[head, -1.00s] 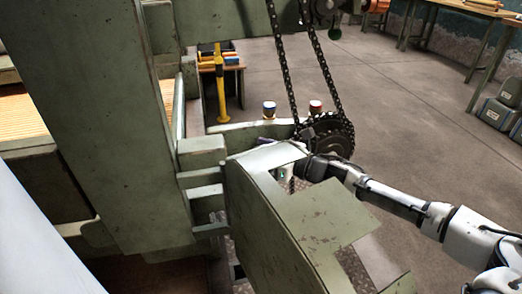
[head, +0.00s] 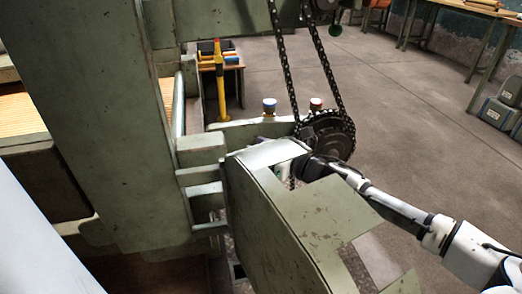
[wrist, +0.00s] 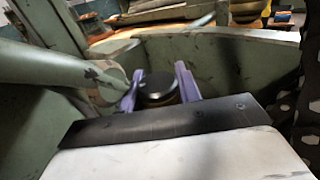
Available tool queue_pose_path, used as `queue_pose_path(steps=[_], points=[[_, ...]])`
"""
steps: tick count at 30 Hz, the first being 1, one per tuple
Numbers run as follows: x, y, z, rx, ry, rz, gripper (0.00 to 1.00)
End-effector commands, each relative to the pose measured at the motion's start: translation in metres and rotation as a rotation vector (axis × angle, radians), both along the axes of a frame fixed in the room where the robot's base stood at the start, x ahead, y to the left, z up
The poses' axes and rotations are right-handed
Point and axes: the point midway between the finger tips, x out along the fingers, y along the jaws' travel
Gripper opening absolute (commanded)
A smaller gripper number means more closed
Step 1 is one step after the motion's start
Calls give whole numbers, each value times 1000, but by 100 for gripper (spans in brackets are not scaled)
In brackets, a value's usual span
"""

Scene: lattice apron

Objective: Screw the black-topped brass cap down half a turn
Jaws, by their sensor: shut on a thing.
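The black-topped brass cap (wrist: 157,86) shows in the wrist view as a round black disc with a thin brass edge below. It sits between the two purple fingers of my gripper (wrist: 159,92), which are shut on its sides. In the head view my gripper's white body (head: 284,168) shows just behind the green machine panel. The fingertips and the black-topped cap are hidden there.
A chain and sprocket (head: 328,135) are close beside my wrist. The green panel (head: 300,215) stands in front. Open floor lies to the right.

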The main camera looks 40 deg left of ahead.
Motion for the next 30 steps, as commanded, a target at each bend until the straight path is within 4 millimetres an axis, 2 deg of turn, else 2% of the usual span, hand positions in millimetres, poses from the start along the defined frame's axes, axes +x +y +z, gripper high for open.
queue_pose_path(steps=[15,30], points=[[5,-1,-1,3,-1,-341,11],[7,-2,0,-1,0,-446,11]])
